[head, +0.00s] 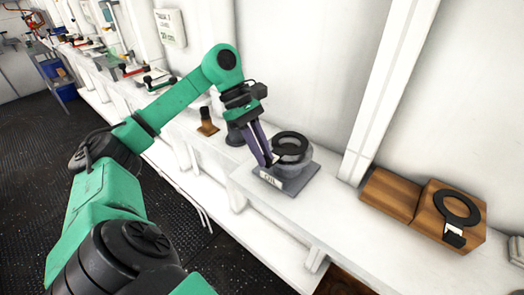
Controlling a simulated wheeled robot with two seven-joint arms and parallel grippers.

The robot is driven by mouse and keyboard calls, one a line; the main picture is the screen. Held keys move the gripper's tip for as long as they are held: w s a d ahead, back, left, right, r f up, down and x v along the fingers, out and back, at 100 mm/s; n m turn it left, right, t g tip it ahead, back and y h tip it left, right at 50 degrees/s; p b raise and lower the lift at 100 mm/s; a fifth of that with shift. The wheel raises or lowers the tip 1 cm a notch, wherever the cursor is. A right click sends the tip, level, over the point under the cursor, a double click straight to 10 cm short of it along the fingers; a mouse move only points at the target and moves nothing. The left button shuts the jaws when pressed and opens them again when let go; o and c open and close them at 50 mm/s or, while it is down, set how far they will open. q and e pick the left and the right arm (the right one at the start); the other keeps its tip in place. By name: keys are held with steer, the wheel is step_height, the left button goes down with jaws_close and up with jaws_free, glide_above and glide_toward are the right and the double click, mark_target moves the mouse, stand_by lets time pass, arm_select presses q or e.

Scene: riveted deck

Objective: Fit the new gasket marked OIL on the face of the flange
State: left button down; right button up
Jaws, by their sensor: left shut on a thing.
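A grey flange (291,157) stands on a square grey base on the white shelf, with a plate reading OIL (269,179) at the base's front left. A black ring gasket (291,137) is at the top of the flange, roughly level. My left gripper (271,161) reaches down from the upper left and is shut on this gasket's near left edge. I cannot tell whether the ring rests flat on the face or is just above it. A second black gasket (474,210) with a white tag lies on a wooden block at the right; its marking is too small to read. My right gripper is out of view.
Two wooden blocks stand side by side on the shelf, a bare one (390,194) and the one (475,237) under the second gasket. A brown object (207,122) stands behind my left gripper. The shelf between flange and blocks is clear. A white wall rises behind.

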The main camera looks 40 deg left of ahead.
arm_select(q)
steer(key=shift+f+b, duration=0.25)
steer(key=shift+b, duration=0.15)
stand_by(0.5)
steer(key=shift+f, duration=0.25)
stand_by(0.4)
steer(key=shift+f+b, duration=0.15)
steer(key=shift+b, duration=0.25)
steer(key=shift+f, duration=0.25)
stand_by(0.4)
steer(key=c, duration=0.7)
jaws_free()
steer(key=shift+c, duration=0.2)
